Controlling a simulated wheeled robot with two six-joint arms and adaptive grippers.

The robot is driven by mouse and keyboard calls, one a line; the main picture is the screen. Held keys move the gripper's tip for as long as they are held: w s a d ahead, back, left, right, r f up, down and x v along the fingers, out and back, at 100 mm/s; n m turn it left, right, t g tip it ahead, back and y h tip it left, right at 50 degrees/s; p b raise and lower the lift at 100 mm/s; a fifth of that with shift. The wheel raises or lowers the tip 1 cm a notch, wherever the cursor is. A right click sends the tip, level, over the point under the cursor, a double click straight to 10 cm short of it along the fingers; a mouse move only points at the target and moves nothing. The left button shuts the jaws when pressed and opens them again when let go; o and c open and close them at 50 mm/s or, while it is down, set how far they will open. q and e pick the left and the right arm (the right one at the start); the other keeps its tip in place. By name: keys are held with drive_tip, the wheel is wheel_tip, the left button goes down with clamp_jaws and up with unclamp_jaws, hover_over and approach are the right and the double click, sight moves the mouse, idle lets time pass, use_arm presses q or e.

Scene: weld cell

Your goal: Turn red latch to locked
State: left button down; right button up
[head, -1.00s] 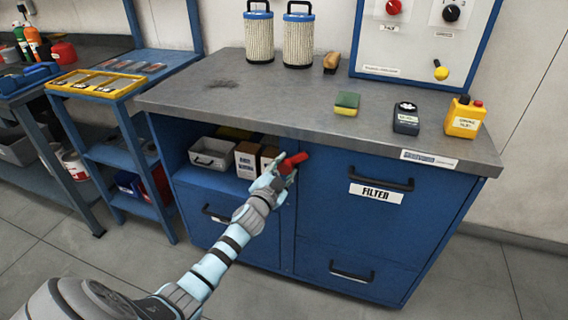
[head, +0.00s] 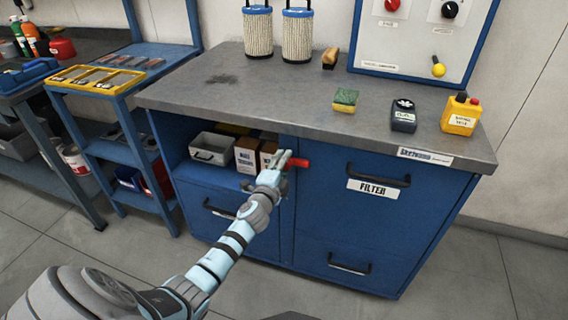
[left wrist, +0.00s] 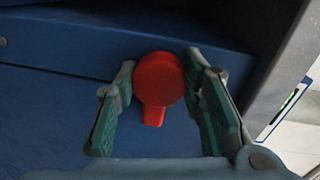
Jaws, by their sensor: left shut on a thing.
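The red latch (head: 299,163) is on the front of the blue cabinet (head: 330,215), just under the worktop at the seam left of the FILTER drawer. In the head view its handle lies about level, pointing right. My left gripper (head: 283,161) is shut on it and partly hides it. In the left wrist view the red latch (left wrist: 159,82) sits between the two fingers of the left gripper (left wrist: 160,63), its round head up and a short tab pointing down. My right gripper is not in view.
An open shelf left of the latch holds a grey bin (head: 210,149) and small boxes (head: 247,155). The FILTER drawer handle (head: 378,176) sticks out to the right. On the worktop (head: 280,95) stand two filters, a sponge (head: 345,100), a dark device and a yellow bottle (head: 461,115).

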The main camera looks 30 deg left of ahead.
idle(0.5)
use_arm(q)
drive_tip(key=c, duration=1)
unclamp_jaws()
drive_tip(key=shift+c, duration=0.2)
drive_tip(key=f+v, duration=0.1)
drive_tip(key=v, duration=1.1)
drive_tip(key=shift+r, duration=0.5)
